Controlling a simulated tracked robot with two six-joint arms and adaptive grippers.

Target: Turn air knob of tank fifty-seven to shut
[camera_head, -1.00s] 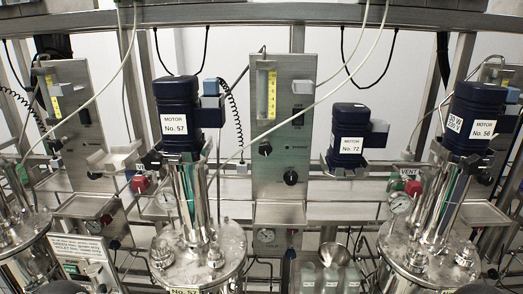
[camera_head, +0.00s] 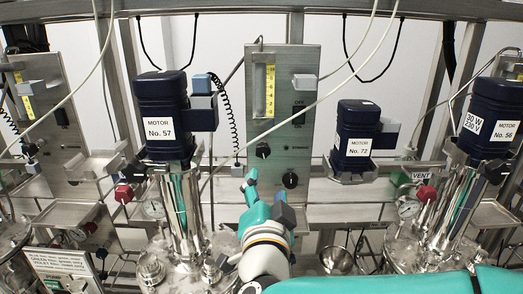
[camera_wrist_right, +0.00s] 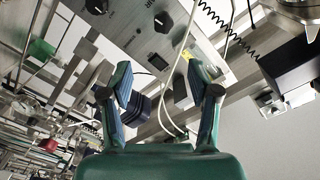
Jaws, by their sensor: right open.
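Tank fifty-seven's motor (camera_head: 160,110) is dark blue and labelled No. 57, above a shiny steel column. Right of it stands a steel panel (camera_head: 277,75) with a yellow scale, a black knob (camera_head: 263,150) below the scale and another black knob (camera_head: 290,180) lower right. My right gripper (camera_head: 266,190) is open and empty in front of the panel's lower part, just below and left of the lower knob. In the right wrist view the open fingers (camera_wrist_right: 160,82) point toward the panel, and a black knob (camera_wrist_right: 163,22) shows beyond them, apart. My left gripper is not in view.
Motor No. 72 (camera_head: 355,135) stands right of the panel and motor No. 56 (camera_head: 490,115) at far right. A red vent knob (camera_head: 124,194) is at left. Pale hoses cross in front of the panel. A small steel shelf (camera_head: 92,165) stands left.

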